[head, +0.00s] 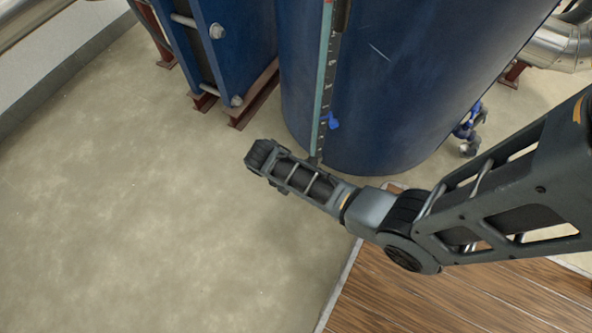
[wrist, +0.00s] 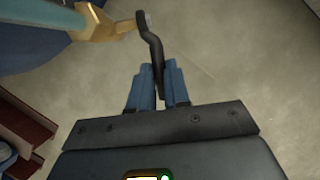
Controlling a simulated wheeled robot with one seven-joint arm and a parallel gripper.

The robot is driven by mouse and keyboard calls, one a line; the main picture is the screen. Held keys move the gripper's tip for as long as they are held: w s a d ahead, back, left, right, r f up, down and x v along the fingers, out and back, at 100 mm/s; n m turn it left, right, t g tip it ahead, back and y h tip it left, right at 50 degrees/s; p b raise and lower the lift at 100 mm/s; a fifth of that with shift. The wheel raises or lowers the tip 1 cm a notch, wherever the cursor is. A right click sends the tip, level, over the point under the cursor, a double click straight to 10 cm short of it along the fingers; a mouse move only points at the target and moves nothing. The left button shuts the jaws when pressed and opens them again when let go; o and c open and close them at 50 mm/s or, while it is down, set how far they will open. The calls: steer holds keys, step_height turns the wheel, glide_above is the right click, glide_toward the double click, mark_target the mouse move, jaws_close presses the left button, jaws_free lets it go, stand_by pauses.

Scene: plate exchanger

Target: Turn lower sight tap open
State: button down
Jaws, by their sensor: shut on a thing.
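In the wrist view, my gripper (wrist: 161,84) has its two blue fingers shut on a dark bent lever (wrist: 153,48). The lever's far end joins a brass tap body (wrist: 100,23) at the end of the pale blue-green sight gauge (wrist: 40,22). In the head view, the sight gauge (head: 323,85) runs down the front of the blue tank (head: 390,90), and a small blue part (head: 333,121) sits beside its scale. My arm covers the area at the gauge's lower end there, so the gripper and the held lever are hidden in that view.
Blue plates on red-brown feet (head: 255,95) stand left of the tank. Blue-handled fittings (head: 468,130) and a silver pipe (head: 555,45) are at the right. A wooden platform (head: 440,305) lies below my arm. The concrete floor (head: 150,200) at the left is clear.

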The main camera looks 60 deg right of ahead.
steer(key=p, duration=0.1)
steer(key=r+t+y+p, duration=0.1)
steer(key=p, duration=0.1)
steer(key=shift+s+d+r, duration=0.1)
steer(key=shift+s+r, duration=0.1)
steer(key=shift+r, duration=0.05)
steer(key=p, duration=0.1)
steer(key=t+y+p, duration=0.1)
steer(key=p, duration=0.1)
steer(key=shift+s+d+r, duration=0.2)
steer(key=shift+r, duration=0.2)
steer(key=shift+s+d+t+y+p, duration=0.15)
steer(key=shift+t+y+p, duration=0.45)
steer(key=shift+p, duration=0.05)
steer(key=c, duration=1.1)
jaws_free()
steer(key=shift+r+p, duration=1.9)
steer(key=shift+r, duration=1.95)
